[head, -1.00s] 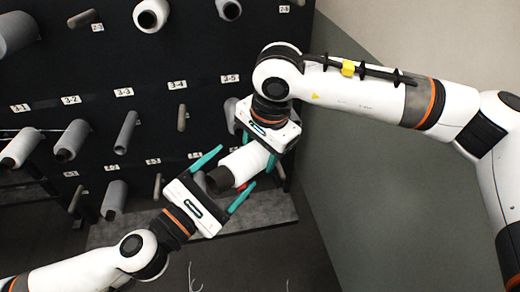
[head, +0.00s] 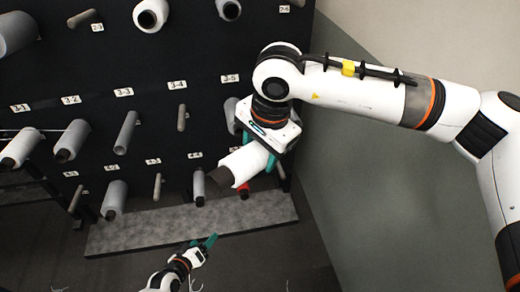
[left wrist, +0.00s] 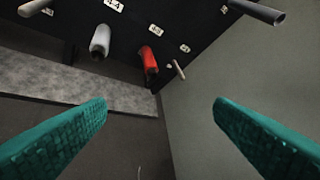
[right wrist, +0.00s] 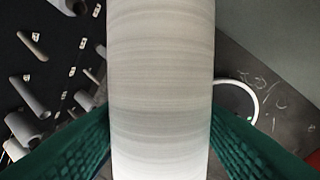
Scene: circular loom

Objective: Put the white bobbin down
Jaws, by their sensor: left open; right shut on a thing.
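The white bobbin (head: 244,164) is held by my right gripper (head: 262,158) in front of the rack's right part, tilted, with its dark core end pointing down-left. In the right wrist view the white bobbin (right wrist: 160,90) fills the middle between the teal fingers, which are shut on it. My left gripper (head: 206,243) is low in the head view, below and left of the bobbin. In the left wrist view its fingers (left wrist: 160,125) are wide apart with nothing between them.
A dark rack (head: 100,140) carries numbered labels, bare pegs and several grey and white bobbins. A red bobbin (left wrist: 149,61) hangs low on it. A grey shelf (head: 150,232) runs along the rack's base. A plain wall (head: 400,200) stands at the right.

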